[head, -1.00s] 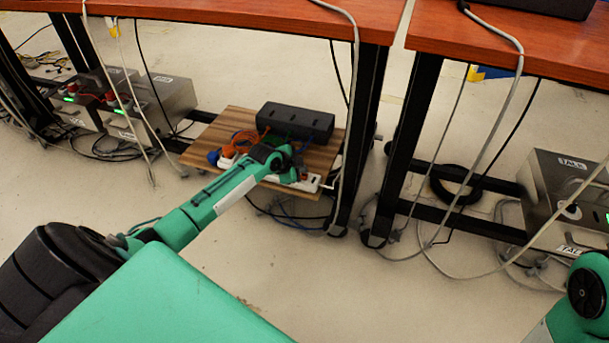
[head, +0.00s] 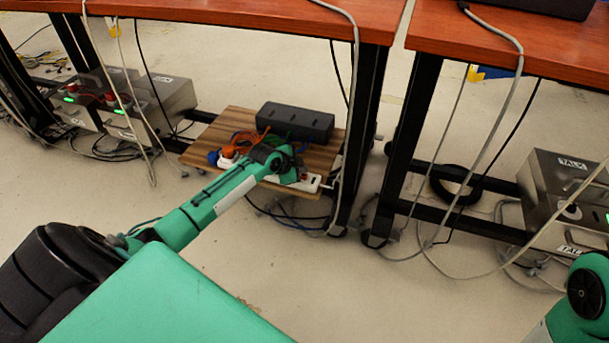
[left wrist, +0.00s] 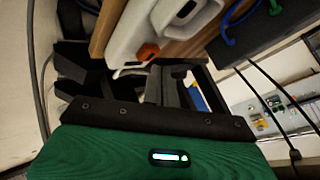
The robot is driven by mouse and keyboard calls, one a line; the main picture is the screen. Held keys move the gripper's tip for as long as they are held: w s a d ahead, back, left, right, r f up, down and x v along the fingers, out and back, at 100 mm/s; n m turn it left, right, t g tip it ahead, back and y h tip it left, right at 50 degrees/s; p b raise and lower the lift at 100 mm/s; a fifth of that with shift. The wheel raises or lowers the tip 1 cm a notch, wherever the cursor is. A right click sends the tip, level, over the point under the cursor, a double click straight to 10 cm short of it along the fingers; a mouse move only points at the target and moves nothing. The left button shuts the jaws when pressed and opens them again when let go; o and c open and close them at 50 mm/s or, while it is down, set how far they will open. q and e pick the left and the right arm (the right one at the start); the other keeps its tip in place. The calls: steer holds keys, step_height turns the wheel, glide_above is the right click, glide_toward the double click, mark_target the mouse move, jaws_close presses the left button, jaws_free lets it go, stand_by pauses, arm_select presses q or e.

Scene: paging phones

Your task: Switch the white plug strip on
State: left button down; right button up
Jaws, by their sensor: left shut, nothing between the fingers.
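The white plug strip (head: 312,184) lies along the front edge of a wooden board under the left table. In the left wrist view the strip (left wrist: 128,32) shows close up, with an orange-red switch (left wrist: 147,53) near its end. Whether the switch is lit or pressed is not clear. My left gripper (head: 296,170) is over the strip and hides part of it in the head view. In the left wrist view the fingers of my left gripper (left wrist: 164,78) are shut and empty, close beside the switch; contact cannot be told. My right gripper is not in view.
The wooden board (head: 210,140) also carries a long black box (head: 295,122) and orange and blue cables. A black table leg (head: 362,140) stands just right of the strip. Metal boxes stand at left (head: 165,105) and right (head: 560,180). Loose cables hang from the tables.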

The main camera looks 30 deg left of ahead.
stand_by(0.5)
arm_select(q)
steer(key=shift+f, duration=0.65)
stand_by(0.4)
steer(key=shift+r+p, duration=0.65)
steer(key=shift+p, duration=0.2)
step_height(320, 180, up, 6)
steer(key=p, duration=0.6)
